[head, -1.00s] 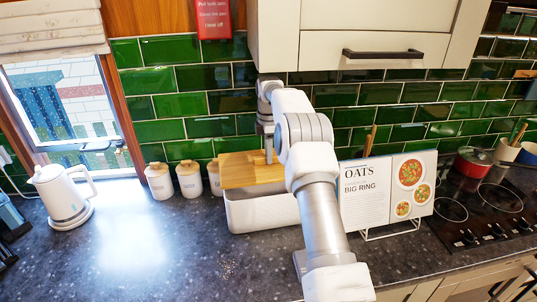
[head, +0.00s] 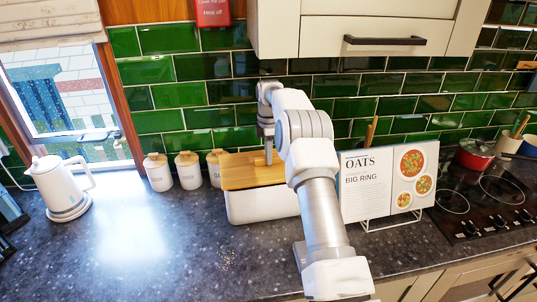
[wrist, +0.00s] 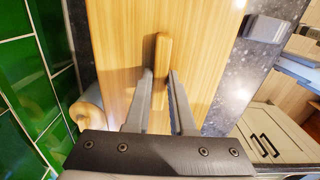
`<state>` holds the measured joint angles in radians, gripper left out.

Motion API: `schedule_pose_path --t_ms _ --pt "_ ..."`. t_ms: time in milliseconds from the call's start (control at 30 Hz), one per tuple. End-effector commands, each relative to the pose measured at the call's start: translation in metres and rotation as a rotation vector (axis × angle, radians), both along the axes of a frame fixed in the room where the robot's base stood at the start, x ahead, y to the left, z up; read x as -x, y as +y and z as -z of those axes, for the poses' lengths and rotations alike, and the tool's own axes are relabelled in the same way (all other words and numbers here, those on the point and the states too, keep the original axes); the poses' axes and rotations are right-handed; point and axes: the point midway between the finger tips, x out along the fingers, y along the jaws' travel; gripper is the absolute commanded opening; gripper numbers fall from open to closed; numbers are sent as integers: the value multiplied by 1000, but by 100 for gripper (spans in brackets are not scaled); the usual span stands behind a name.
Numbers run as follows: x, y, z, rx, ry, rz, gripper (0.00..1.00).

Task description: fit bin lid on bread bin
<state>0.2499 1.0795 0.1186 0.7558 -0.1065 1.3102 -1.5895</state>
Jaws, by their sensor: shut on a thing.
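The bin lid (head: 238,172) is a flat wooden board over the top of the white bread bin (head: 262,206) in the head view. It looks nearly level and close to the rim; its left end reaches slightly past the bin's left side. I cannot tell whether it touches all round. My gripper (head: 269,160) is above the lid, shut on its upright wooden handle. In the wrist view the handle (wrist: 162,60) stands between the fingers of my gripper (wrist: 160,80), with the lid (wrist: 205,45) beneath. My arm hides the bin's right end.
White canisters (head: 188,170) with wooden tops stand close left of the bin. A recipe book on a stand (head: 376,186) is to the right, before the hob (head: 482,203). A kettle (head: 60,187) stands far left. The front counter (head: 150,255) is clear.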

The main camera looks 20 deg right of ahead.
Motion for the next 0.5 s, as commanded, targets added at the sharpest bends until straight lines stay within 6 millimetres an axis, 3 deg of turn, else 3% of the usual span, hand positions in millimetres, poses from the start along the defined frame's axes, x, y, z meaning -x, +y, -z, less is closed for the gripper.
schedule_pose_path --t_ms 500 --pt "0 0 3 0 -1 0 0"
